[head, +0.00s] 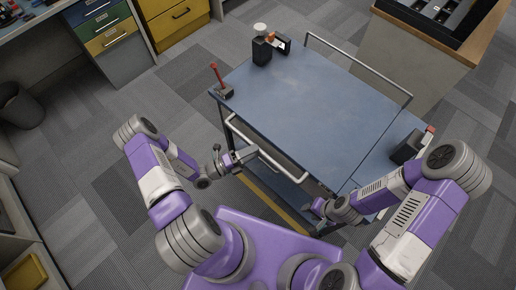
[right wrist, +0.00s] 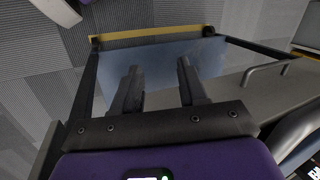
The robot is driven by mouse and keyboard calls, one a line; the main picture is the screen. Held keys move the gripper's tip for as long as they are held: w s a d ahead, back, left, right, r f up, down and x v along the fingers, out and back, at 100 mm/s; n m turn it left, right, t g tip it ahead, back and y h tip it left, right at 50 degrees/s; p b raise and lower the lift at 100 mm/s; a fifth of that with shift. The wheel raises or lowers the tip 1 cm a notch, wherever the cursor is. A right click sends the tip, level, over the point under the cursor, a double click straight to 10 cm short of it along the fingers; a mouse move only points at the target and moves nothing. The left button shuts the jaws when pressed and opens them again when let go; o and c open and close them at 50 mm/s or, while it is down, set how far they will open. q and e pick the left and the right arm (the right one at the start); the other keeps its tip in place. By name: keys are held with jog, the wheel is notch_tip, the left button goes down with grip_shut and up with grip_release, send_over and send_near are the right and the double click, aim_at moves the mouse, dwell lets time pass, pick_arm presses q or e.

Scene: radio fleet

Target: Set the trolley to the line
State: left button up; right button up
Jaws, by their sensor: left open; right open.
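The trolley (head: 305,105) has a blue top and a dark frame, and stands in front of me, turned at an angle. Its pale near handle (head: 278,160) runs along the side facing me. A yellow line (head: 262,192) shows low beside the trolley's near side; a yellow strip also shows in the right wrist view (right wrist: 150,34). My left gripper (head: 236,160) is open, close to the handle's left part; I cannot tell whether it touches. My right gripper (head: 320,207) is open near the trolley's near right corner. Its two fingers (right wrist: 160,85) show apart and empty in the right wrist view.
Black radio-like items (head: 263,50) stand at the top's far corner, a red-handled item (head: 221,85) at its left corner, and another black item (head: 408,148) at the right. A wood-topped counter (head: 412,55) is close behind. Drawers (head: 110,38) and a bin (head: 20,105) are left. Carpet is clear at left.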

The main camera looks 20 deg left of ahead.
pick_arm(q)
jog(key=v, duration=0.5)
dwell(0.4)
